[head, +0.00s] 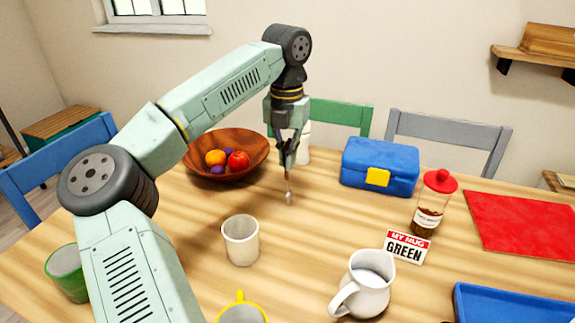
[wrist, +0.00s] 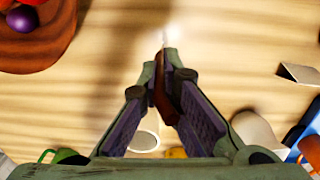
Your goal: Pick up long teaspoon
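The long teaspoon (head: 289,194) hangs below my gripper (head: 288,164) in the head view, with its silver bowl end pointing down over the table. In the wrist view, its brown handle (wrist: 161,92) lies between the two fingers of my gripper (wrist: 163,70), which have come together on it. The spoon's far end looks pale and blurred in the wrist view. The upper part of the handle is largely hidden by the fingers in the head view. I cannot tell exactly how far the spoon tip is from the tabletop.
A wooden fruit bowl (head: 226,172) stands left of my gripper. A blue lunch box (head: 380,162) and a red-lidded jar (head: 432,205) stand to the right. A white cup (head: 241,242), a white pitcher (head: 364,286) and a green mug (head: 66,274) stand nearer. Bare tabletop lies around the spoon.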

